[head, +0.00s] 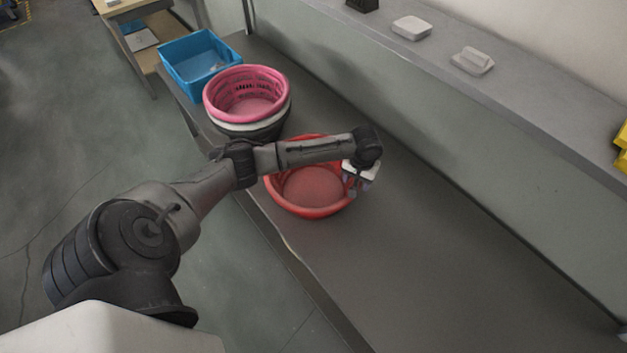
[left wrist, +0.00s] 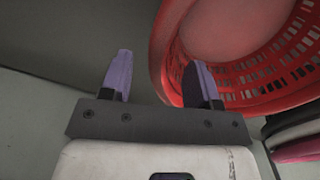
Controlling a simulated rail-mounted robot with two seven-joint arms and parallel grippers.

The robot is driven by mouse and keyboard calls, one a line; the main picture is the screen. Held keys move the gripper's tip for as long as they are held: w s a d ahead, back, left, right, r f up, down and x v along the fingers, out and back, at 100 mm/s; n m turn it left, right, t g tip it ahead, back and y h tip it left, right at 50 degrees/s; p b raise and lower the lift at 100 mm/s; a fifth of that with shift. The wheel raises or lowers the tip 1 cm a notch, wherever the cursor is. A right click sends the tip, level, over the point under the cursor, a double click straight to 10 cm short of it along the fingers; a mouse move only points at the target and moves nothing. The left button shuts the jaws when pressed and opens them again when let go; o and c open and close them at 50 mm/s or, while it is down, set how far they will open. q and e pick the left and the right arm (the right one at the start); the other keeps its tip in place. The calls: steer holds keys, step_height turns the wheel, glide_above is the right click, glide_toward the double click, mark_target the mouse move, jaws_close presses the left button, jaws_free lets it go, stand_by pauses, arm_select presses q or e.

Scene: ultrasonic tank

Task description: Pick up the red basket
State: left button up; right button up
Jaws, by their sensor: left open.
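The red basket (head: 312,208) is a round slotted bowl on the grey bench, partly hidden behind my left arm in the head view. In the left wrist view its rim and slotted wall (left wrist: 262,78) fill the upper right. My left gripper (head: 354,186) is at the basket's right rim. In the left wrist view the two purple fingers of my left gripper (left wrist: 158,78) are apart, and the basket's rim lies between them, close to the right finger. That finger appears on the inner side of the wall; I cannot tell whether it touches. My right gripper is in neither view.
A stack of pink, white and dark baskets (head: 246,97) stands just behind the red basket. A blue crate (head: 201,66) is beyond it. A raised ledge (head: 540,110) with small white items runs along the right. The grey bench (head: 430,260) is clear in front.

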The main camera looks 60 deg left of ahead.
arm_select(q)
step_height(320, 180, down, 4)
steer(key=shift+r+b, duration=0.1)
steer(key=shift+b, duration=0.25)
jaws_close()
stand_by(0.4)
